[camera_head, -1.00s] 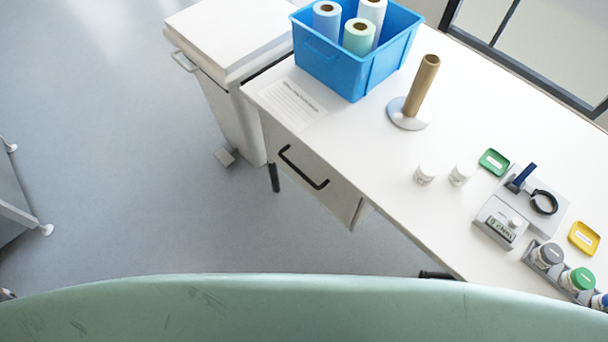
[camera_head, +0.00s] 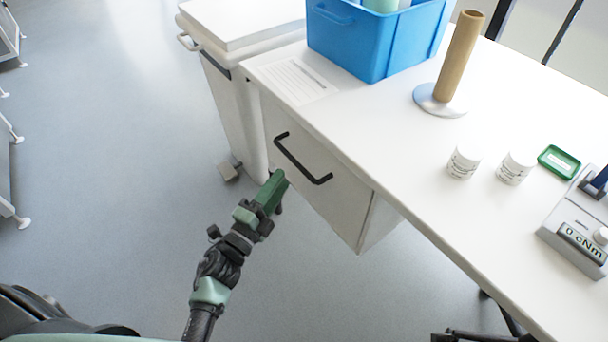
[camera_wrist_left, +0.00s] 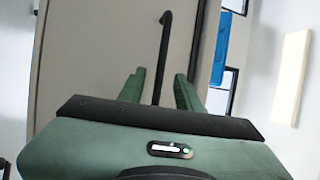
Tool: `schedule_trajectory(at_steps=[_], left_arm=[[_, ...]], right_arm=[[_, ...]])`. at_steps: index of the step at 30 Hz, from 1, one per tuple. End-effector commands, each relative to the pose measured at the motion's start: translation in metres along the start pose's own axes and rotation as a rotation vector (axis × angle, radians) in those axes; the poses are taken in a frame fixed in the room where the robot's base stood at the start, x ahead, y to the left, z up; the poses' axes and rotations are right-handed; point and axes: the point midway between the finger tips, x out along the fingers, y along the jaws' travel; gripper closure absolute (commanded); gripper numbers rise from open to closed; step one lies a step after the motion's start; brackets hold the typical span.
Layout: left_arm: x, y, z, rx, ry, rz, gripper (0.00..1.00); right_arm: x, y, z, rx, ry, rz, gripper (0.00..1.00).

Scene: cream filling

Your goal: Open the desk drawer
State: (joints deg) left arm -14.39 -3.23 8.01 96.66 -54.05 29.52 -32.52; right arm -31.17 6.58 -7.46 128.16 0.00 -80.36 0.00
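The desk drawer (camera_head: 318,188) is a pale front under the left end of the white desk, and it looks shut. Its black bar handle (camera_head: 302,160) runs slantwise across the front. My left gripper (camera_head: 275,184) is just in front of the drawer, below and left of the handle. In the left wrist view the two green fingers (camera_wrist_left: 160,88) are apart, with the handle (camera_wrist_left: 163,60) running up between them in the picture. I cannot tell whether the fingers touch it. At the bottom right of the head view, a dark arm part shows, but the right gripper's fingers do not.
A white bin (camera_head: 232,110) with a pedal stands left of the desk (camera_head: 420,170). On the desk are a blue crate (camera_head: 375,50), a cardboard tube on a stand (camera_head: 456,62), two white jars (camera_head: 463,162) and a torque meter (camera_head: 580,235).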

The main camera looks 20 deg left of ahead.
Motion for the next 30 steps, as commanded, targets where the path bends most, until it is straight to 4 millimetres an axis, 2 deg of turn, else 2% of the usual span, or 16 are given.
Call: schedule_trajectory(at_steps=[15,19,26,27,30], left_arm=[[0.070,-0.002,0.000,0.002,0.000,-0.003,0.66],[0.076,-0.002,0.000,0.001,0.000,-0.003,0.66],[0.077,-0.002,0.000,0.001,0.000,-0.002,0.66],[0.077,-0.002,0.000,0.001,0.000,-0.002,0.71],[0.077,-0.002,0.000,0.001,0.000,-0.002,0.99]], right_arm=[[-0.011,0.001,-0.002,0.001,0.007,0.001,0.64],[-0.012,0.001,-0.002,0.001,0.008,0.001,0.64],[-0.013,0.001,-0.002,0.001,0.008,0.002,0.64],[-0.013,0.001,-0.002,0.001,0.008,0.002,0.64],[-0.013,0.001,-0.002,0.001,0.008,0.002,0.64]])
